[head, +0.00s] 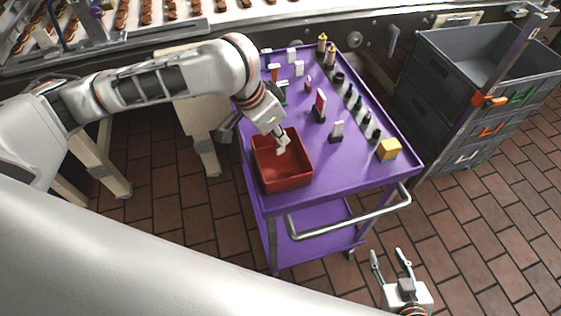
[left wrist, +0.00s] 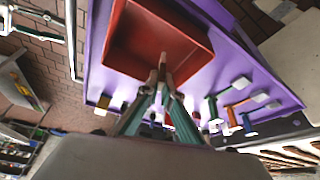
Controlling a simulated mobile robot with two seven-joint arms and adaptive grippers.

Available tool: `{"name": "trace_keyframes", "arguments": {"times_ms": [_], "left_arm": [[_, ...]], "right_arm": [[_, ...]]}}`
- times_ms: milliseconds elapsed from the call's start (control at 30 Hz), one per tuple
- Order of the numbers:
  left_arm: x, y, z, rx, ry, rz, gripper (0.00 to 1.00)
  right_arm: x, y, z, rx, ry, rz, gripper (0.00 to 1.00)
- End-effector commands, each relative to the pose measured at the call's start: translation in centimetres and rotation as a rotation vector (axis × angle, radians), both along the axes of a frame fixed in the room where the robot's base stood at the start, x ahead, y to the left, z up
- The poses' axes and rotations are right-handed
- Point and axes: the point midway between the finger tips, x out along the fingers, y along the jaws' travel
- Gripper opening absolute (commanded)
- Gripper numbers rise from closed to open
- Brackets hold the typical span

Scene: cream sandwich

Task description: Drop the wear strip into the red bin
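The red bin (head: 283,180) stands on the near left corner of the purple cart and looks empty where I can see inside. My left gripper (head: 282,150) points down over the bin's opening in the head view. In the left wrist view the bin (left wrist: 135,62) lies beyond its fingertips (left wrist: 162,72), which come together. I cannot make out a separate wear strip between them. My right gripper (head: 390,257) is open and empty at the bottom right, off the cart. I cannot identify the wear strip among the parts on the cart.
The purple cart (head: 365,178) holds a red piece in a dark stand (head: 319,105), a white piece in a dark stand (head: 337,131), a yellow block (head: 388,149) and a row of small dark parts. Grey crates (head: 480,60) stand at the right. A conveyor runs behind.

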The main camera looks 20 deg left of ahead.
Motion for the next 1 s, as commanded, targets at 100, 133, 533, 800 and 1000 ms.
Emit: {"name": "trace_keyframes", "arguments": {"times_ms": [100,133,533,800,1000], "left_arm": [[0.0,0.0,0.0,0.0,0.0,0.0,0.1],[0.0,0.0,0.0,0.0,0.0,0.0,0.18],[0.0,0.0,0.2,-0.001,-0.001,0.0,0.24],[-0.9,0.9,3.7,0.0,-0.007,0.001,0.24],[-2.2,1.9,7.4,0.001,-0.006,0.001,0.24]], "right_arm": [[-0.2,-0.2,-0.2,-0.003,0.006,0.0,0.4],[-0.3,-0.2,-0.3,-0.005,0.007,-0.001,0.4],[-0.6,-0.6,-0.8,-0.014,0.019,-0.001,0.4],[-0.5,-0.5,-0.7,-0.01,0.015,-0.001,0.4],[-0.5,-0.4,-0.6,-0.008,0.014,-0.002,0.4]]}}
